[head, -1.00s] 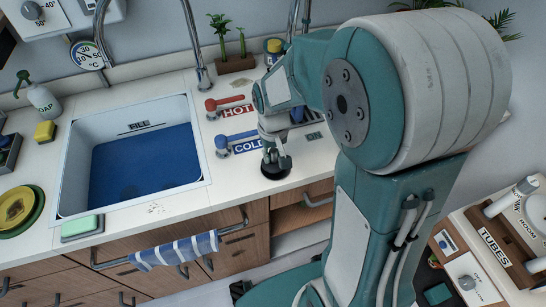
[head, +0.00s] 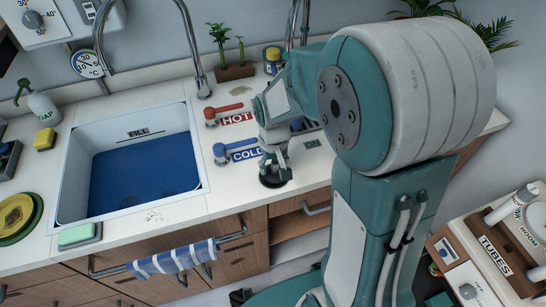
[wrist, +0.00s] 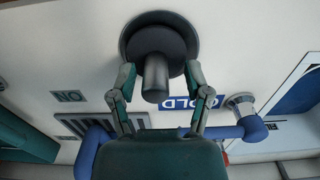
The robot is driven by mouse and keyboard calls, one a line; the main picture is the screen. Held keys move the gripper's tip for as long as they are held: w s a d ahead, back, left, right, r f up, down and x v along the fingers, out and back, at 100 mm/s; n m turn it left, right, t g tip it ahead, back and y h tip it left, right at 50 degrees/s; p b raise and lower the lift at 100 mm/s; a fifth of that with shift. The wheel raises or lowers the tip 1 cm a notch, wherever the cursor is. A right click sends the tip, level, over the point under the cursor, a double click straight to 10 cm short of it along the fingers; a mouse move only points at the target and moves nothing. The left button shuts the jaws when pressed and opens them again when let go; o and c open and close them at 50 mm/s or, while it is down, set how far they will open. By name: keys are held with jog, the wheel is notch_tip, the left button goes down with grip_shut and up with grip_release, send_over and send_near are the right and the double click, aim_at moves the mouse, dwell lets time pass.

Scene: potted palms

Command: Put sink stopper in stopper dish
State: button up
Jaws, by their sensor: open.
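The dark sink stopper (wrist: 158,42), with a grey upright knob (wrist: 155,78), sits inside the round grey stopper dish (wrist: 127,36) in the wrist view. In the head view the stopper (head: 271,180) and the dish show small and dark on the counter, right of the sink, partly hidden by my gripper. My gripper (wrist: 160,76) is open, with one finger on each side of the knob and a gap to each. In the head view my gripper (head: 275,164) is low over the dish.
The sink (head: 145,170) holds blue water. A red hot handle (head: 224,113) and a blue cold handle (head: 232,151) stand close left of my gripper. A slotted grate (wrist: 85,127) lies nearby. A striped towel (head: 172,260) hangs in front.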

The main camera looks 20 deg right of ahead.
aim_at(274, 162)
notch_tip(274, 162, up, 12)
jog(key=s+r+t, duration=0.2)
jog(key=s+r, duration=0.1)
jog(key=s, duration=0.4)
jog(key=s+r+t, duration=0.3)
jog(key=s, duration=0.4)
jog(key=shift+s+t, duration=0.15)
jog(key=shift+t, duration=0.15)
